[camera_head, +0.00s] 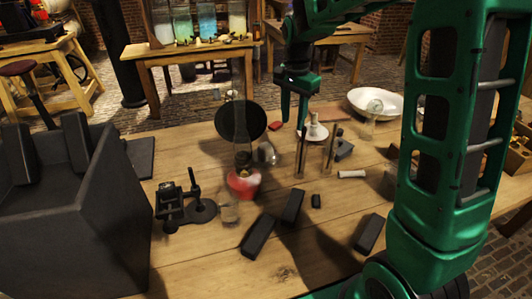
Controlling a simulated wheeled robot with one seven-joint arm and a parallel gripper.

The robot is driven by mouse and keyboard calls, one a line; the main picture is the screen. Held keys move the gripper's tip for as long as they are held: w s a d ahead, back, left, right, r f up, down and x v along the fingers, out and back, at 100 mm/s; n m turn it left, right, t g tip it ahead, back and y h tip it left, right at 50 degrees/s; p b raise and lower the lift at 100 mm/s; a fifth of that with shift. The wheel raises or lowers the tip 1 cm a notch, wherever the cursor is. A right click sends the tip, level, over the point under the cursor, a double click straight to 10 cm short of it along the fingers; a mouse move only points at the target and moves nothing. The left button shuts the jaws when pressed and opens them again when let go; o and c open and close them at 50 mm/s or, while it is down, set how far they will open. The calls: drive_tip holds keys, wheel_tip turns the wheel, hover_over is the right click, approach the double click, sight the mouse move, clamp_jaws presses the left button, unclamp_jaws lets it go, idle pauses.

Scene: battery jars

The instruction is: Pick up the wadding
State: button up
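A small white roll (351,174), which may be the wadding, lies on the wooden table right of a clear glass-sided holder (315,155). A white funnel-like piece (316,131) stands at the top of that holder. I cannot tell for certain which white thing is the wadding. My green gripper (294,108) points down above the far part of the table, above and left of the white roll. Its two fingers look apart, with nothing visible between them.
A red-based oil lamp (243,180) with a dark round disc (240,119) behind it stands left of the holder. Dark blocks (292,206) lie in front. A white bowl (375,102) and a glass flask (373,110) stand behind right. A large dark box (75,220) fills the left.

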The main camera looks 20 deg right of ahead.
drive_tip(key=m, duration=0.2)
hover_over(267, 145)
drive_tip(key=f, duration=0.3)
drive_tip(key=shift+w+d+f, duration=0.15)
drive_tip(key=shift+d+f, duration=0.1)
drive_tip(key=shift+f, duration=0.15)
drive_tip(key=shift+w+a+f, duration=0.1)
drive_tip(key=shift+a+f, duration=0.05)
drive_tip(key=shift+f, duration=0.1)
wheel_tip(267, 145, down, 11)
drive_tip(key=shift+a+r, duration=0.15)
drive_tip(key=shift+r, duration=0.05)
drive_tip(key=c, duration=0.7)
